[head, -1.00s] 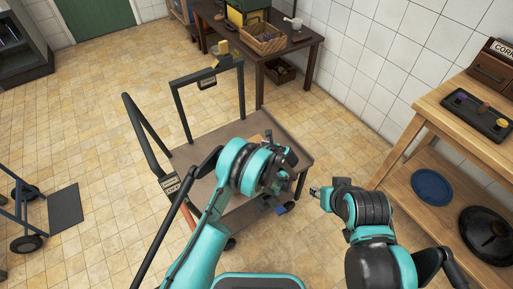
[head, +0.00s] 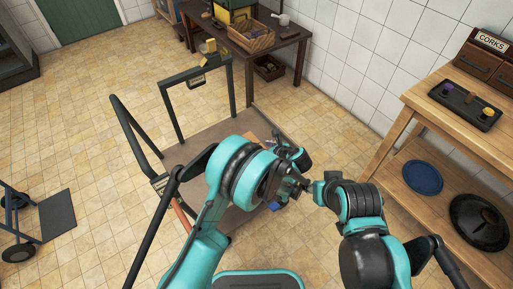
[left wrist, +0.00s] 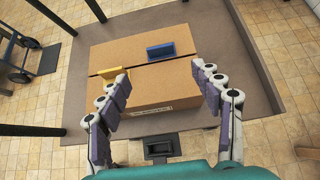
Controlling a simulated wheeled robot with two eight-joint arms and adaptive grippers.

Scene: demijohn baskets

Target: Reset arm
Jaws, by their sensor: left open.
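My left gripper (head: 288,182) is over the right part of a cart, largely hidden by its own arm in the head view. In the left wrist view my left gripper (left wrist: 160,70) is open and empty, its fingers spread above a closed cardboard box (left wrist: 150,92). My right gripper (head: 309,186) is close beside the left one in the head view. Its jaws are too small to read.
The cart (head: 204,140) has dark upright handles on its left and back. A wooden bench (head: 470,125) with a cork tray (head: 466,105) stands at the right. A dark table (head: 285,45) with a basket is at the back. A hand truck (head: 40,220) stands left; floor between is clear.

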